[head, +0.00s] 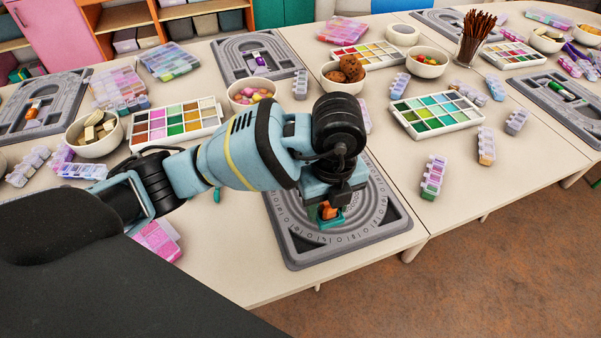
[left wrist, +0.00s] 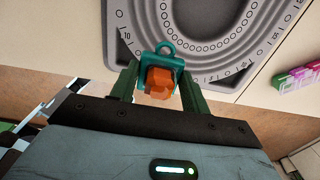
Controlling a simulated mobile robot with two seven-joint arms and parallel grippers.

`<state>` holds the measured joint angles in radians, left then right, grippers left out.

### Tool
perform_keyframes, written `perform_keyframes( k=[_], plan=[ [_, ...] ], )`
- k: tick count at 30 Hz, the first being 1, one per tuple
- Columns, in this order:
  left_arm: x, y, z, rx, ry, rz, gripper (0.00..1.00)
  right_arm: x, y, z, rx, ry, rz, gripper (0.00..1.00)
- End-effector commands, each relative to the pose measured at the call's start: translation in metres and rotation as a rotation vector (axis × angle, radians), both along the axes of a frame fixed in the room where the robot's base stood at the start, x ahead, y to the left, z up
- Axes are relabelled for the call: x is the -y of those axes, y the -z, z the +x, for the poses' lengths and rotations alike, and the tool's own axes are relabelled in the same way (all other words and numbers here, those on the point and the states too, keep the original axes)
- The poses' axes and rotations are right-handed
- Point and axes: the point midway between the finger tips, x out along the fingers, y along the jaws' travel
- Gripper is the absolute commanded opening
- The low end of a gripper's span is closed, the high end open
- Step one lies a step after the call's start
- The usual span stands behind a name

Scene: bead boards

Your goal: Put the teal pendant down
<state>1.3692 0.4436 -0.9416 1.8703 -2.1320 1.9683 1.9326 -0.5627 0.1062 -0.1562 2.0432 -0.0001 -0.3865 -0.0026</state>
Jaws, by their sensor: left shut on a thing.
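The teal pendant (head: 329,221) is a teal frame with a ring at one end and an orange faceted stone in it. My left gripper (head: 325,207) is shut on it, above the near part of the grey bead board (head: 300,250). In the left wrist view the pendant (left wrist: 147,60) sits between the two dark green fingers (left wrist: 158,85), its ring pointing towards the board (left wrist: 180,52). I cannot tell whether the pendant touches the board. My left forearm hides the board's far left part. My right gripper is not in view.
A bowl of sweets-coloured beads (head: 249,96) and a palette of coloured squares (head: 172,123) stand beyond my arm. A teal-green palette (head: 437,114) lies right of the board. Small lidded boxes (head: 433,176) are scattered around. The table's front edge is close to the board.

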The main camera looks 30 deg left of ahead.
Motion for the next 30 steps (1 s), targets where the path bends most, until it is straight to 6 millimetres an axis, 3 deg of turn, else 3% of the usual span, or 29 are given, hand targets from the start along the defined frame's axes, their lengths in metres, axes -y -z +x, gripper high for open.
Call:
perform_keyframes(
  k=[9, 15, 30],
  plan=[
    [-0.069, 0.007, 0.03, -0.002, -0.007, 0.003, 0.24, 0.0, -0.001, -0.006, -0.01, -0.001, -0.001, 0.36],
    [-0.103, 0.011, 0.045, -0.001, -0.003, 0.002, 0.24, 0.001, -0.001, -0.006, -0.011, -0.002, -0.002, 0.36],
    [-0.123, 0.013, 0.054, 0.0, -0.001, 0.001, 0.24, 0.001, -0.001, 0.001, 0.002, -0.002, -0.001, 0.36]
  ],
)
